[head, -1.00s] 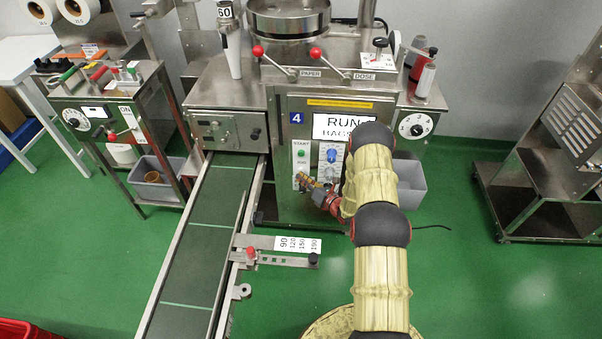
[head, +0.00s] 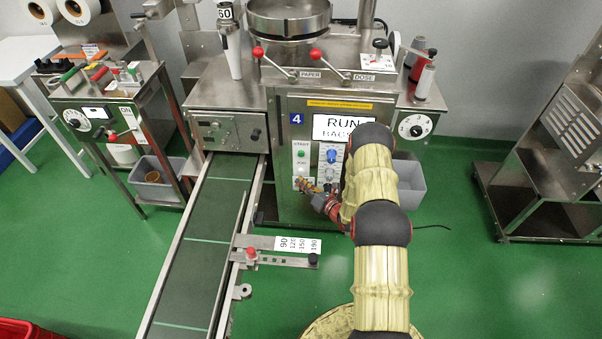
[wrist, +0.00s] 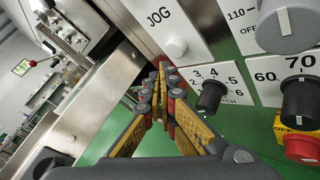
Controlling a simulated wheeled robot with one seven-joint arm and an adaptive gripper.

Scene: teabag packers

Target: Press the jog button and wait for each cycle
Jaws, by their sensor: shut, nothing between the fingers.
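The jog button (wrist: 176,47) is a round white knob under the word JOG on a white plate, at top centre of the wrist view. In the head view the START/JOG plate (head: 301,153) is on the front of the steel machine, with a green button on it. My gripper (wrist: 163,68) is shut and empty, its fingertips close below and left of the jog button in the wrist view. I cannot tell if they touch it. In the head view my gripper (head: 303,184) is in front of the plate's lower part. The display (head: 343,127) reads RUN and BAGS; its number is hidden by my arm.
A green conveyor belt (head: 205,210) runs to the front left. A grey bin (head: 409,183) stands right of my arm.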

